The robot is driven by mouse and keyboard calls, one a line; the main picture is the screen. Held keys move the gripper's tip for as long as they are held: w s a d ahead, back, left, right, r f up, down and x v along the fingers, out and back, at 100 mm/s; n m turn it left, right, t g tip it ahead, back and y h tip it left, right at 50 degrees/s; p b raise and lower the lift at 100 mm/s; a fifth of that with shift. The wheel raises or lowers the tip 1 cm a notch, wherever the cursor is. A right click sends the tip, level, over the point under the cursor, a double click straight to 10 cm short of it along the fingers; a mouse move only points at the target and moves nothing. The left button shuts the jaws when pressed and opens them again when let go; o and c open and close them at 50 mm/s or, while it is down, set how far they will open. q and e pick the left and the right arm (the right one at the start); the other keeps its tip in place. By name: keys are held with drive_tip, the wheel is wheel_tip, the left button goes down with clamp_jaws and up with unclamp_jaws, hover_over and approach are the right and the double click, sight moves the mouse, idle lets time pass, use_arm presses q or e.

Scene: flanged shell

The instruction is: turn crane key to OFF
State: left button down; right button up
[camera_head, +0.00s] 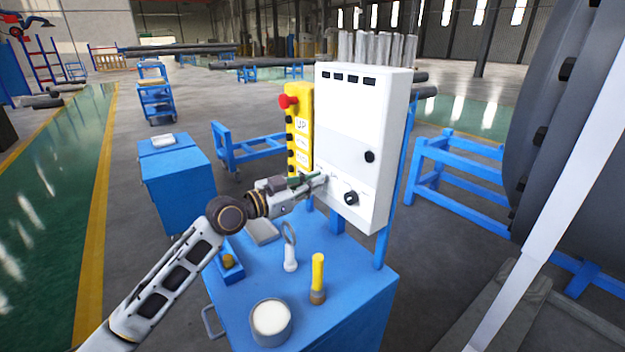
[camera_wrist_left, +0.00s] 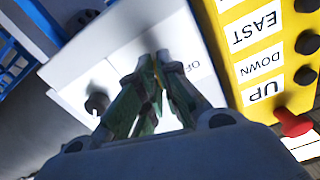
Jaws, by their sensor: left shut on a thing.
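A white control box (camera_head: 345,120) stands on a blue cart, with a black knob (camera_head: 351,198) low on its front and another black fitting (camera_head: 369,156) higher up. My left gripper (camera_head: 323,179) reaches in from the left to the box's lower left front. In the left wrist view the gripper (camera_wrist_left: 160,60) has its green-sided fingers together at the white panel (camera_wrist_left: 120,55), shut on the crane key. The key itself is hidden by the fingertips, so its angle cannot be told. Partly readable lettering shows just right of the tips. My right gripper is not in view.
A yellow pendant (camera_head: 299,130) with a red button (camera_head: 288,101) hangs left of the box, close to my left gripper. The blue cart top (camera_head: 245,285) holds a grey cup (camera_head: 271,322), a yellow-handled tool (camera_head: 318,275) and a white ring-topped item (camera_head: 290,250).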

use_arm(q)
drive_tip(key=shift+r+n+p, duration=0.1)
drive_tip(key=shift+n+p, duration=3.2)
drive_tip(key=shift+n, duration=2.6)
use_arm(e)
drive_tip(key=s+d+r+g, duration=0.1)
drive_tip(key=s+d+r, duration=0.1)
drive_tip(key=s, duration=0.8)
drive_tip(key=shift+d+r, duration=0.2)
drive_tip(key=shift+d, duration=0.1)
use_arm(q)
drive_tip(key=c, duration=1.6)
unclamp_jaws()
drive_tip(key=shift+w, duration=0.1)
drive_tip(key=shift+c, duration=0.2)
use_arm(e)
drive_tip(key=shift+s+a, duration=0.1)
